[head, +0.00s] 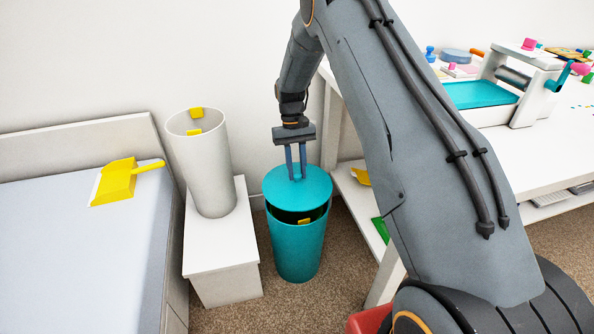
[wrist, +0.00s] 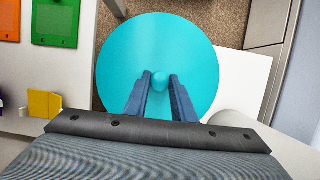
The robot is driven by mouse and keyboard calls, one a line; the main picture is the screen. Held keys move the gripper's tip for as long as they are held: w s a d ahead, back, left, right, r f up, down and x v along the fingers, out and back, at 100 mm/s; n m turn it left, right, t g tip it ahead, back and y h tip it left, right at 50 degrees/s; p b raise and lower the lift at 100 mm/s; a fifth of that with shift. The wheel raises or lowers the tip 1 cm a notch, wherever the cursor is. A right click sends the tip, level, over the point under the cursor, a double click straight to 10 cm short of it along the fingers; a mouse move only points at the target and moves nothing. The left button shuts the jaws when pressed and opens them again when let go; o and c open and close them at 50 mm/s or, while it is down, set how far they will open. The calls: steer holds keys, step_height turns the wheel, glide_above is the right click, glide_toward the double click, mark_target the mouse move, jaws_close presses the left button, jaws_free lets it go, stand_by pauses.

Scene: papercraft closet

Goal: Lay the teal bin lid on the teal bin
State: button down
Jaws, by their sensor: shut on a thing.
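The teal bin (head: 296,249) stands upright on the brown carpet, between a white block and the white desk. The round teal bin lid (head: 283,184) is over the bin's mouth, with a dark gap showing along the front. A small yellow piece (head: 304,221) shows in that gap. My gripper (head: 296,177) points down and is shut on the lid's knob. In the wrist view the knob (wrist: 160,82) sits between my two fingers, and the lid (wrist: 150,45) hides the bin. I cannot tell whether the lid's back edge touches the rim.
A tall white bin (head: 208,170) with yellow pieces at its top stands on the white block (head: 220,245) to the left. A yellow dustpan (head: 118,183) lies on the bed-like surface. The desk (head: 530,150) with a teal-bedded press stands right.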

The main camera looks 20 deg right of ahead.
mark_target(297, 185)
steer(key=shift+f+b, duration=0.85)
steer(key=shift+f, duration=1.55)
steer(key=shift+f+b, duration=0.4)
steer(key=shift+f, duration=0.75)
steer(key=c, duration=1.4)
jaws_free()
steer(key=shift+v, duration=3.85)
